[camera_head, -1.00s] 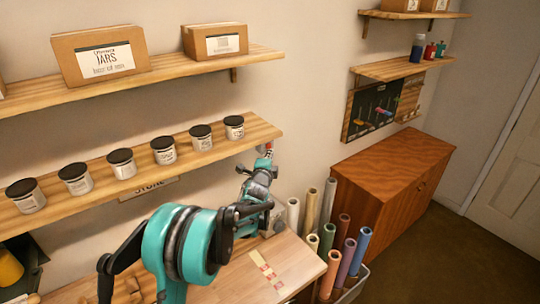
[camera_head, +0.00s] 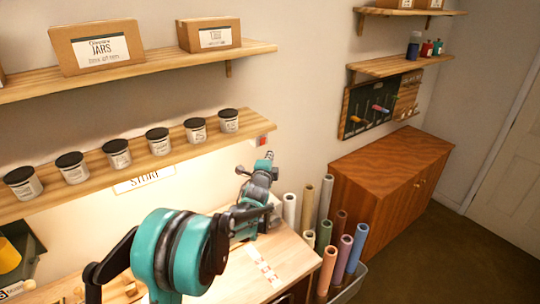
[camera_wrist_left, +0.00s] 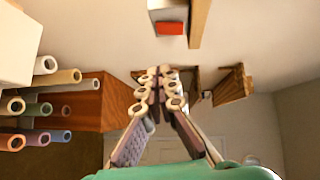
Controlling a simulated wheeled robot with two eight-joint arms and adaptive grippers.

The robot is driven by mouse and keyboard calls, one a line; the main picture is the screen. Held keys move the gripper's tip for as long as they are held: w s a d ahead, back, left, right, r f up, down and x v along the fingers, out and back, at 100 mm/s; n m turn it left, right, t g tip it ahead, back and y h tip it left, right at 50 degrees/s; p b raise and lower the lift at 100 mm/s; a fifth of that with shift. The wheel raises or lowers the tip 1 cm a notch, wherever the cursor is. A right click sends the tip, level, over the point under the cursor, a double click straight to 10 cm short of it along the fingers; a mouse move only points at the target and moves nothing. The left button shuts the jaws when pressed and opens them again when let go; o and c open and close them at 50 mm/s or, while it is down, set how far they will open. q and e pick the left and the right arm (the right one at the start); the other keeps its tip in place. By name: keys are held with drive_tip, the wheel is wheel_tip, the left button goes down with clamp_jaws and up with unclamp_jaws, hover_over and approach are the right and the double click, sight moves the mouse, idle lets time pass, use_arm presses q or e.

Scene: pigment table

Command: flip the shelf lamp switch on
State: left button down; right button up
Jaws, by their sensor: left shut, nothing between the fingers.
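The shelf lamp switch (camera_head: 261,141) is a small pale box with a red part at the right end of the lower shelf. It also shows in the left wrist view (camera_wrist_left: 172,27), near the top with its red part facing down. The area under the lower shelf is brightly lit, but the lamp itself is hidden. My left gripper (camera_head: 268,157) is just below the switch and apart from it. In the left wrist view my left gripper (camera_wrist_left: 160,75) is shut with nothing between its fingers. My right gripper is not in view.
The lower shelf (camera_head: 88,182) carries several black-lidded jars. The upper shelf (camera_head: 140,72) holds cardboard boxes. Several coloured rolls (camera_head: 328,268) stand in a bin right of my left arm, before a wooden cabinet (camera_head: 375,170). A patterned strip (camera_head: 264,264) lies on the table.

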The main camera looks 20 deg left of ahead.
use_arm(q)
drive_tip(key=s, duration=0.9)
drive_tip(key=s+d+f+n+g+b, duration=0.2)
drive_tip(key=s+f+n+b, duration=0.3)
drive_tip(key=s+f, duration=0.5)
drive_tip(key=s+d+f+n+g+h+b, duration=0.1)
drive_tip(key=s+f+n+g+b, duration=0.3)
drive_tip(key=s+f+b, duration=0.6)
drive_tip(key=s+d+f+n+g+h+b, duration=0.1)
drive_tip(key=s+d+f+n+g+b, duration=0.2)
drive_tip(key=s+f+n+b, duration=0.3)
drive_tip(key=s+f+b, duration=0.1)
drive_tip(key=s+f, duration=0.4)
drive_tip(key=s, duration=0.4)
drive_tip(key=shift+s+f+n+g+b, duration=0.15)
drive_tip(key=shift+f+n+g+b, duration=0.15)
drive_tip(key=shift+b, duration=0.05)
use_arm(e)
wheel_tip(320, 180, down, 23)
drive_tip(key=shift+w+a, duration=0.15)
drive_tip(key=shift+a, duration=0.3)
use_arm(q)
drive_tip(key=shift+d, duration=0.1)
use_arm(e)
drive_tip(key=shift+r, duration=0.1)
